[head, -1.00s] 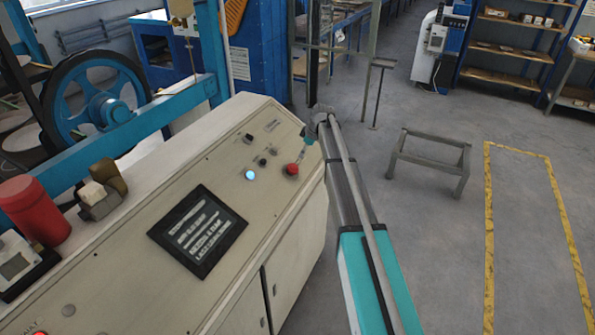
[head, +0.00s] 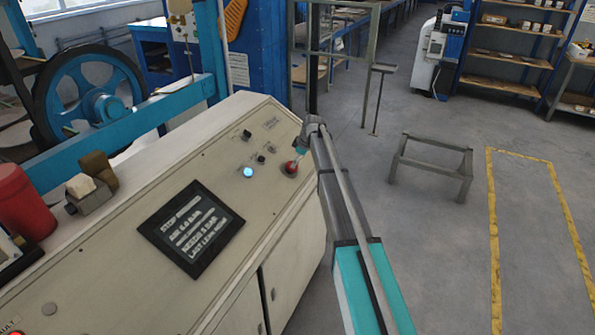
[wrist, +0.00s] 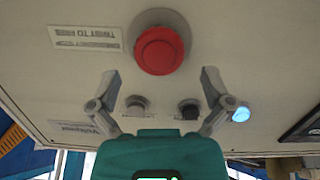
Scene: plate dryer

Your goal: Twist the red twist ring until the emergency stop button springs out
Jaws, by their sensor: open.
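The red emergency stop button with its twist ring (wrist: 160,50) sits on the cream panel in the wrist view, just beyond my fingertips and centred between them. It also shows in the head view (head: 290,168), close to the end of my arm. My gripper (wrist: 158,80) is open, one finger on each side, with nothing between the fingers. In the head view my gripper (head: 298,155) is small and partly hides the area by the button. A label reading "emergency stop, twist to free" (wrist: 86,38) is upside down in the wrist view.
A lit blue-white button (head: 248,172) and dark knobs (head: 261,160) are left of the red button. They also show in the wrist view, where a grey knob (wrist: 136,105) is near the left finger. A dark display (head: 190,228) lies further left on the sloping panel.

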